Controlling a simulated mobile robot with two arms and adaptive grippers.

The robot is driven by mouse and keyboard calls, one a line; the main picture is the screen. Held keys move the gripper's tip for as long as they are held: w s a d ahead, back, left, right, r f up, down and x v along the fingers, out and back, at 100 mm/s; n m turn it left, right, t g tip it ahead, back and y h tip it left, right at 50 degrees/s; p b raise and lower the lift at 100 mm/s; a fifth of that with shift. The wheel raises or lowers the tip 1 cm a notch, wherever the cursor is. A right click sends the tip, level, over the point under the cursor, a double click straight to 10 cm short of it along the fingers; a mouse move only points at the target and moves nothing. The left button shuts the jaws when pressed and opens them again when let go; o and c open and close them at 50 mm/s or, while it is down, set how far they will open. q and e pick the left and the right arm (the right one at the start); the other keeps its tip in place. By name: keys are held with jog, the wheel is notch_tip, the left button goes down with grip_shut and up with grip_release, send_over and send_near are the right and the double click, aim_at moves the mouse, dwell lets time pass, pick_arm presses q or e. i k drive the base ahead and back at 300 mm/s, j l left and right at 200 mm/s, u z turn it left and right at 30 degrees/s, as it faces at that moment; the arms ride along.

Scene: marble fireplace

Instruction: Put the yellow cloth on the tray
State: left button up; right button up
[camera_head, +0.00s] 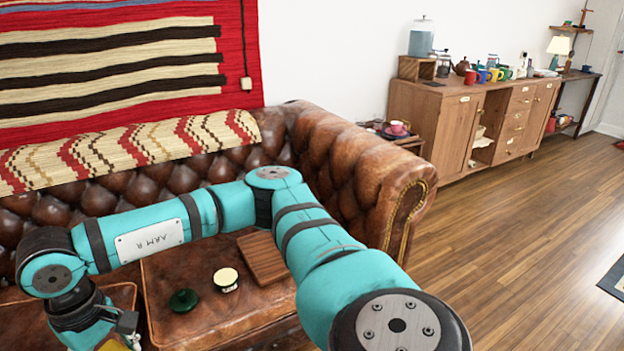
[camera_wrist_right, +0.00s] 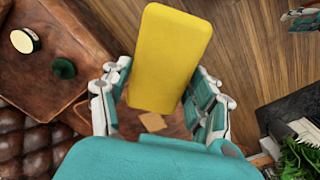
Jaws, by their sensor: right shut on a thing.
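The yellow cloth (camera_wrist_right: 170,58) is a thick folded rectangle in the right wrist view. My right gripper (camera_wrist_right: 158,98) is shut on its near end, with a finger on each side. In the head view my right gripper is mostly cut off at the lower left, and only a sliver of the cloth (camera_head: 112,345) shows. A brown slatted wooden board (camera_head: 263,258), possibly the tray, lies on the sofa seat behind my right arm, partly hidden by it. What seems to be my left gripper (camera_wrist_right: 302,20) is cut off at the wrist view's top right edge.
A cream-topped round tin (camera_head: 226,280) and a dark green round piece (camera_head: 184,300) sit on the brown leather sofa (camera_head: 355,160). A side table with a pink cup (camera_head: 397,128) stands beyond its arm.

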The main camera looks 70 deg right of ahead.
aim_at(270, 261)
jog(key=i+l+z, duration=0.15)
jog(key=l+z, duration=0.15)
jog(key=z, duration=0.15)
jog(key=i+l+z, duration=0.2)
jog(key=z, duration=0.25)
jog(key=i+l+z, duration=0.2)
jog(key=z, duration=0.25)
jog(key=i+l, duration=0.05)
jog(key=l, duration=0.05)
